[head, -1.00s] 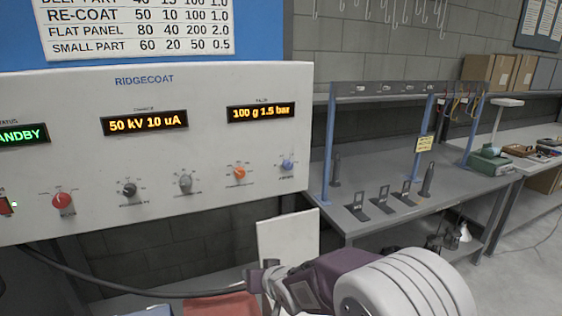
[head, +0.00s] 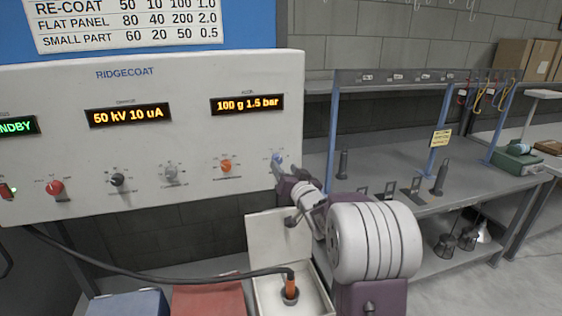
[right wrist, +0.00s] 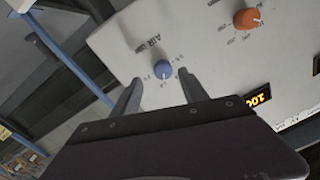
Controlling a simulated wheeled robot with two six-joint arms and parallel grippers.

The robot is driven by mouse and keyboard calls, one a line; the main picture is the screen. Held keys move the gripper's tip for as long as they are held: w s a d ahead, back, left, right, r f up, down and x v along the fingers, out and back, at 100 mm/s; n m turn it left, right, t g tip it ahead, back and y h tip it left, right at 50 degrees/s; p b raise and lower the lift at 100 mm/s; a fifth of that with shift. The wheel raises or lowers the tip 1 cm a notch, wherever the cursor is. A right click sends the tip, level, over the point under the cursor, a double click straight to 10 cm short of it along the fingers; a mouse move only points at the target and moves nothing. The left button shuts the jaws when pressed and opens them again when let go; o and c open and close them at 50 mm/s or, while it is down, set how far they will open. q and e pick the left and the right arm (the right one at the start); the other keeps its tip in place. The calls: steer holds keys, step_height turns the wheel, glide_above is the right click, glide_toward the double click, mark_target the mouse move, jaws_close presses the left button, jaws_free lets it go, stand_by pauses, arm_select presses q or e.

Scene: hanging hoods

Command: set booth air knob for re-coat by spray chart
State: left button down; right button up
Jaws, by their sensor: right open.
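The blue air knob (head: 277,158) is at the right end of the white RIDGECOAT panel (head: 215,135). The display (head: 247,105) above it reads 100 g 1.5 bar. The spray chart (head: 128,21) above the panel shows RE-COAT as 50, 10, 100, 1.0. My right gripper (head: 274,170) is at the blue knob, just below it in the head view. In the right wrist view the blue knob (right wrist: 163,70) lies ahead of and between the open fingers (right wrist: 160,88), with no clear contact. My left gripper is not in view.
An orange knob (head: 226,166) sits left of the blue one, then grey, black and red knobs. A grey workbench (head: 400,180) stands to the right.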

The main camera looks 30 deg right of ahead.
mark_target(278, 162)
steer(key=w, duration=0.4)
steer(key=shift+w+p, duration=0.1)
steer(key=shift+p, duration=0.25)
steer(key=shift+d, duration=0.1)
steer(key=shift+d, duration=0.1)
jaws_close()
